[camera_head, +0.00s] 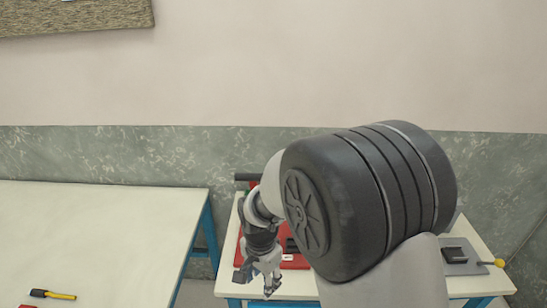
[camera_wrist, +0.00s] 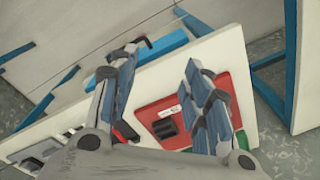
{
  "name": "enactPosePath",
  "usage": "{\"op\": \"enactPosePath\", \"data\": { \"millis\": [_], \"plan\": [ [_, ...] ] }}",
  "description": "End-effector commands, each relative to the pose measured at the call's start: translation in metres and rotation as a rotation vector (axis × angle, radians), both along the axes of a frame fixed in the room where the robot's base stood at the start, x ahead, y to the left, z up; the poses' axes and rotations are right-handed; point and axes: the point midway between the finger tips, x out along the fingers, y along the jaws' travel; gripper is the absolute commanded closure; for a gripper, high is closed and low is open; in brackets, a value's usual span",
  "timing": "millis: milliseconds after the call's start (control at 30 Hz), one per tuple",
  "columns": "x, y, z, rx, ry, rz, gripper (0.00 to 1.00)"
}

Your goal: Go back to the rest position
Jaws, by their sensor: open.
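My gripper (camera_head: 258,284) hangs over the left part of a small white table (camera_head: 284,289) in the head view. In the wrist view my gripper (camera_wrist: 160,70) has its two fingers spread apart with nothing between them. Beyond the fingers lies a red board (camera_wrist: 148,112) with a black holder (camera_wrist: 165,129) and a small white label on it. The red board also shows in the head view (camera_head: 297,263), partly hidden behind my arm. My arm's large dark joint covers the middle of the small table.
A grey board with a black block (camera_head: 455,255) and a yellow-ended tool (camera_head: 499,263) lies on the small table's right. A larger white table (camera_head: 110,235) stands at the left with a yellow-and-black tool (camera_head: 52,294). A gap separates the tables. A wall stands behind.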

Motion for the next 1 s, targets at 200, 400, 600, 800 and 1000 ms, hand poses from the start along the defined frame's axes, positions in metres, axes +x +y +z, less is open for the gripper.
{"op": "enactPosePath", "data": {
  "millis": [200, 400, 600, 800, 1000],
  "plan": [
    [-0.009, -0.029, 0.053, 0.010, -0.053, 0.092, 0.56],
    [-0.035, -0.069, 0.115, 0.006, -0.130, 0.224, 0.56],
    [-0.090, -0.118, 0.172, -0.034, -0.226, 0.406, 0.56],
    [-0.150, -0.152, 0.200, -0.104, -0.311, 0.578, 0.56],
    [-0.187, -0.168, 0.204, -0.163, -0.352, 0.691, 0.56]
  ]
}}
